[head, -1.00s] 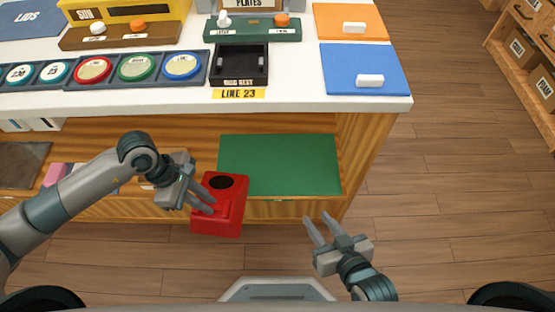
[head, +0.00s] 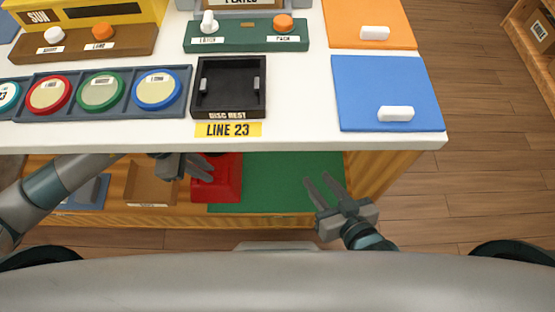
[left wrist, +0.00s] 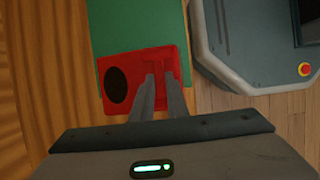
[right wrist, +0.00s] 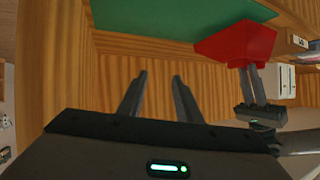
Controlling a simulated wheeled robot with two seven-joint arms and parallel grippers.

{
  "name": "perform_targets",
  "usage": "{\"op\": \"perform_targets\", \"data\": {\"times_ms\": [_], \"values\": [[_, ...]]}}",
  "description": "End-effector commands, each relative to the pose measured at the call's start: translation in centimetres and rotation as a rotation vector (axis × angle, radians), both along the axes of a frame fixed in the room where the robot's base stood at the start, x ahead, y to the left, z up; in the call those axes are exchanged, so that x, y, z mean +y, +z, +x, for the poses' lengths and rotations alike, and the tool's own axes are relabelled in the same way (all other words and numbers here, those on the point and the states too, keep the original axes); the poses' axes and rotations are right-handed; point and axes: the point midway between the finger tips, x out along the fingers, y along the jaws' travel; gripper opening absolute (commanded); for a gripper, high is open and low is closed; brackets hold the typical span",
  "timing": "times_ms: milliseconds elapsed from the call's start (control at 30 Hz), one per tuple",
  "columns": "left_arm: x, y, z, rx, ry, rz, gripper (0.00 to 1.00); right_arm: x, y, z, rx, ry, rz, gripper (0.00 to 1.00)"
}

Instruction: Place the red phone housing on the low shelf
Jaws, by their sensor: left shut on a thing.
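The red phone housing (head: 222,180) is at the left end of the green mat (head: 285,183) on the low shelf, under the counter. Its far part is hidden by the counter edge in the head view. My left gripper (head: 205,168) is shut on it; the left wrist view shows the fingers on the red housing (left wrist: 170,68) beside its dark round hole. The housing (right wrist: 238,42) overlaps the mat in the right wrist view; I cannot tell whether it touches it. My right gripper (head: 323,190) is open and empty in front of the shelf's right part.
The white counter (head: 300,135) overhangs the shelf and carries a black disc rest (head: 230,88), coloured discs and a blue mat (head: 385,90). A cardboard tray (head: 150,185) lies left of the housing on the shelf. The mat's right part is clear.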

Motion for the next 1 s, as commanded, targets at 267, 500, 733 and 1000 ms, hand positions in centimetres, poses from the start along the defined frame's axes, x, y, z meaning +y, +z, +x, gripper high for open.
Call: {"op": "perform_targets", "data": {"times_ms": [267,500,733,1000], "values": [[0.0,0.0,0.0,-0.001,0.0,-0.001,0.0,0.0,0.0,0.0,0.0,0.0,0.0,0.31],[-0.4,0.1,0.0,0.0,-0.001,-0.002,0.0,0.0,0.0,0.0,0.003,0.0,-0.001,0.31],[-3.5,0.2,0.1,-0.002,-0.004,-0.006,0.0,-0.2,-0.4,-0.3,0.032,0.002,-0.009,0.31],[-9.3,0.2,0.1,0.0,-0.003,-0.006,0.0,-0.4,-1.2,-0.9,0.081,0.004,-0.021,0.31]]}}
